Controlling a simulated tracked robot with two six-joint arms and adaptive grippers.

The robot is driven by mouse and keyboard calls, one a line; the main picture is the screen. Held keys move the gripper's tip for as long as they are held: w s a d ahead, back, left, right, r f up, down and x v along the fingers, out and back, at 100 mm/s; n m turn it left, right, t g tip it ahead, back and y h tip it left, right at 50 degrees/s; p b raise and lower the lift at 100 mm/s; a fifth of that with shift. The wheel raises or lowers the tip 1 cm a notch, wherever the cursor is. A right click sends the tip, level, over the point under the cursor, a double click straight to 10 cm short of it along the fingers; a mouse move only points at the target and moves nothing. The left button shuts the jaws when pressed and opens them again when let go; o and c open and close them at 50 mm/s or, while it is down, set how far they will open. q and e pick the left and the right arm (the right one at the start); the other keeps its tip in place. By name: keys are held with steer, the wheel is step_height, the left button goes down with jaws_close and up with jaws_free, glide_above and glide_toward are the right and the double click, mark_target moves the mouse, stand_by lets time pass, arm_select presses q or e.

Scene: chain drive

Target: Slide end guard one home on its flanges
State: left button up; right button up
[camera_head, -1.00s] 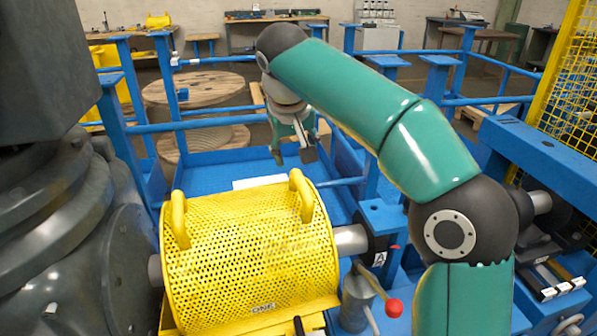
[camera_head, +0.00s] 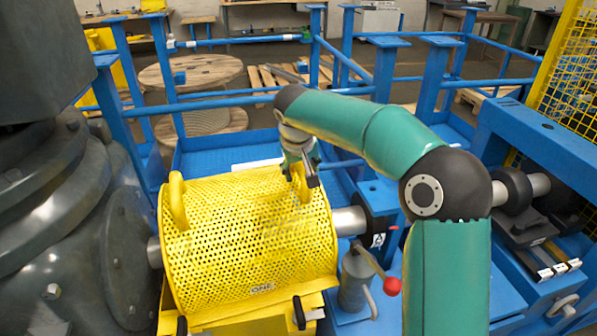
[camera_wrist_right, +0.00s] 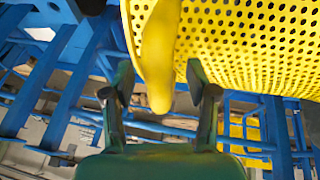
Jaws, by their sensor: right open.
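End guard one (camera_head: 250,240) is a yellow perforated half-drum cover with a label that reads ONE on its front. It sits over the grey shaft (camera_head: 350,221), with two yellow loop handles on top, a left one (camera_head: 177,203) and a right one. My right gripper (camera_head: 307,178) is down at the right handle and partly covers it. In the right wrist view the right gripper (camera_wrist_right: 155,85) is open, and the handle (camera_wrist_right: 160,55) stands between its two fingers with gaps on both sides. How the guard's lower edge meets its flanges is not clear. My left gripper is out of view.
A large dark grey housing (camera_head: 70,230) stands close on the left. A red-knobbed lever (camera_head: 392,286) stands right of the guard. Blue rails (camera_head: 230,98) run behind, and a yellow mesh fence (camera_head: 570,90) is at the right. The blue floor behind the guard is mostly clear.

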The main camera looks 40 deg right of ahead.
steer(key=shift+w+d+f, duration=0.1)
steer(key=shift+d+f, duration=0.1)
steer(key=shift+f, duration=0.25)
jaws_close()
